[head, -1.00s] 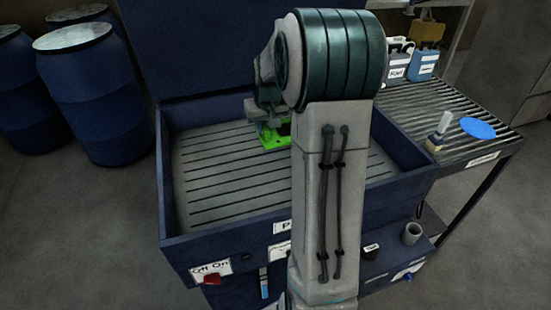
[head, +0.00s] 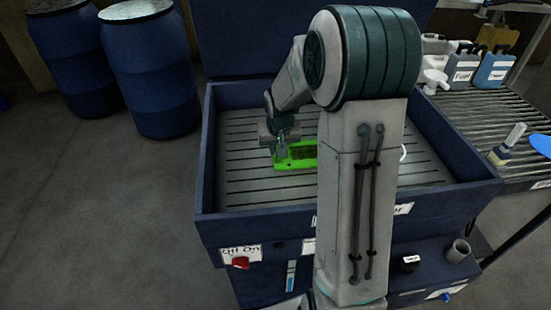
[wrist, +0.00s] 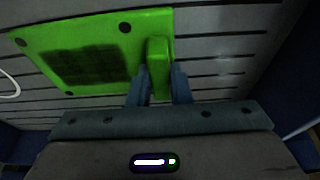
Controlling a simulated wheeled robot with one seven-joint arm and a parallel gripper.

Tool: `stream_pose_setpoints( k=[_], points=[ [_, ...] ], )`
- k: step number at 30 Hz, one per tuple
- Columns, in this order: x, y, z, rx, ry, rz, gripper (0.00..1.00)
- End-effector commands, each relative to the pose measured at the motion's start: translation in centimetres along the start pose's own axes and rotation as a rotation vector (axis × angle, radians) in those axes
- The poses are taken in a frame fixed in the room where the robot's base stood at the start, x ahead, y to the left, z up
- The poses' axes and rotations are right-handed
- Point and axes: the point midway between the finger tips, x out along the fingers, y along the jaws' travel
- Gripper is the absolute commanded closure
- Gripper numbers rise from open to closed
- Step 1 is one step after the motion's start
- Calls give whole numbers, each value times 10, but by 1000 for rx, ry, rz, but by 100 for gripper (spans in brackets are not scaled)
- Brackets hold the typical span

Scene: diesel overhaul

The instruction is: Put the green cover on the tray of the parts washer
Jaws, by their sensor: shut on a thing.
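The green cover (head: 297,155) is a flat plate with a dark grid panel and a raised edge block. It is over the slatted grey tray (head: 250,190) of the blue parts washer (head: 250,222). In the wrist view the cover (wrist: 120,30) is at the upper left, above or on the slats of the tray (wrist: 220,50); I cannot tell whether it touches them. My gripper (head: 280,148) is shut on the cover's raised block, with its fingers (wrist: 158,88) on either side of it. My arm hides part of the cover's right side in the head view.
Blue barrels (head: 150,65) stand on the floor at the left. A slatted rack (head: 480,120) at the right holds jugs (head: 494,68) and a brush (head: 507,145). A red switch (head: 240,263) is on the washer's front. The tray's left part is clear.

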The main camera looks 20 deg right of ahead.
Motion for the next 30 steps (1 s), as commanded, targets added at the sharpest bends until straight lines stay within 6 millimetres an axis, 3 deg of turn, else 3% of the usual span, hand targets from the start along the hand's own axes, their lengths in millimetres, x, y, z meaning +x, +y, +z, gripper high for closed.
stream_pose_setpoints(
  k=[5,13,25,26,27,28,30],
  points=[
    [6,-8,4,-1,2,0,100],
    [39,-10,14,-2,1,-1,100],
    [45,-9,16,-2,3,-1,100],
    [46,-9,16,-1,1,-1,79],
    [45,-9,16,-1,1,0,68],
    [45,-9,16,-1,1,0,60],
    [45,-9,16,-1,1,0,60]
  ],
)
